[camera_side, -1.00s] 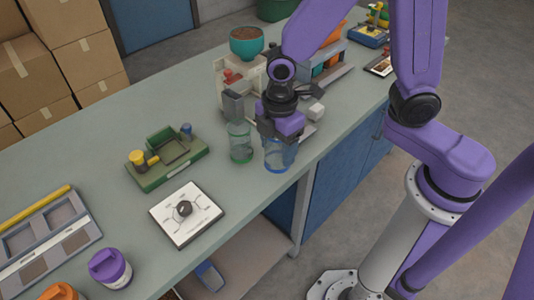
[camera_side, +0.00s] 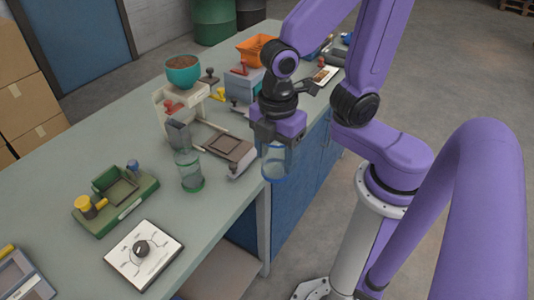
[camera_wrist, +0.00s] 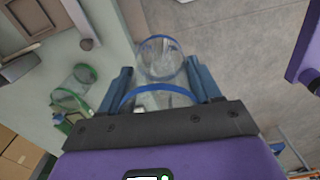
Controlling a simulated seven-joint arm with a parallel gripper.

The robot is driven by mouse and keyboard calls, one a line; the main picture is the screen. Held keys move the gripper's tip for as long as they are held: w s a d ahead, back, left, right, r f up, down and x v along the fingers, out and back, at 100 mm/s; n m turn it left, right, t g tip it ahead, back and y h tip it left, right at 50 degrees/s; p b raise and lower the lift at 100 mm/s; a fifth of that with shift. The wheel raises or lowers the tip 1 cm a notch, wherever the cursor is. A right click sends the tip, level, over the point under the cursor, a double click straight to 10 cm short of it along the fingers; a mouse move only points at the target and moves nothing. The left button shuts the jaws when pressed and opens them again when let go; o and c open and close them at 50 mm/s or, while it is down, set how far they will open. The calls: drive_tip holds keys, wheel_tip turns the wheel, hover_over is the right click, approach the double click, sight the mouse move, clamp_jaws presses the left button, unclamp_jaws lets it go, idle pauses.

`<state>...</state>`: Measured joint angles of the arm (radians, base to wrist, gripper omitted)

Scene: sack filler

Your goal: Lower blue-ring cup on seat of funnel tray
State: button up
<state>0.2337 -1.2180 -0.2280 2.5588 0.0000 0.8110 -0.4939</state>
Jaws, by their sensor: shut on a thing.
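My gripper (camera_side: 277,133) is shut on the clear blue-ring cup (camera_side: 274,166) and holds it upright in the air. In the side view the cup overlaps the bench's front edge. In the wrist view the cup (camera_wrist: 160,66) is between my two blue fingers (camera_wrist: 160,88), with floor and bench edge behind it. A tray with a square brown inset (camera_side: 230,147) sits on the bench left of the cup and apart from it. I cannot tell for sure whether it is the funnel tray; no seat shows clearly.
A clear green-ring cup (camera_side: 190,172) stands left of my gripper. A teal bowl of brown grains (camera_side: 184,71) sits on a cream stand. A green fixture (camera_side: 115,202) and a white dial plate (camera_side: 143,256) are nearer. Bare bench lies between them.

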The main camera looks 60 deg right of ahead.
drive_tip(key=shift+w+r, duration=0.1)
drive_tip(key=w+d+m, duration=0.1)
drive_tip(key=w+m, duration=0.2)
drive_tip(key=w, duration=0.8)
drive_tip(key=shift+w+d+f, duration=0.2)
drive_tip(key=shift+w+f, duration=0.1)
drive_tip(key=shift+f, duration=0.15)
drive_tip(key=shift+m, duration=0.7)
drive_tip(key=w+d, duration=0.1)
drive_tip(key=w, duration=0.1)
drive_tip(key=w+d+f, duration=0.1)
drive_tip(key=w, duration=0.1)
drive_tip(key=w+d, duration=0.1)
drive_tip(key=w, duration=0.1)
drive_tip(key=shift+d+f, duration=0.2)
drive_tip(key=shift+m, duration=0.8)
drive_tip(key=w+d+f, duration=0.1)
drive_tip(key=w+d, duration=0.1)
drive_tip(key=w+d+f, duration=0.1)
drive_tip(key=w+d, duration=0.1)
drive_tip(key=w+d+f, duration=0.1)
drive_tip(key=w+d, duration=0.1)
drive_tip(key=shift+w+d, duration=0.1)
drive_tip(key=shift+d, duration=0.2)
drive_tip(key=shift+f, duration=2.5)
drive_tip(key=shift+f, duration=0.7)
drive_tip(key=o, duration=1.1)
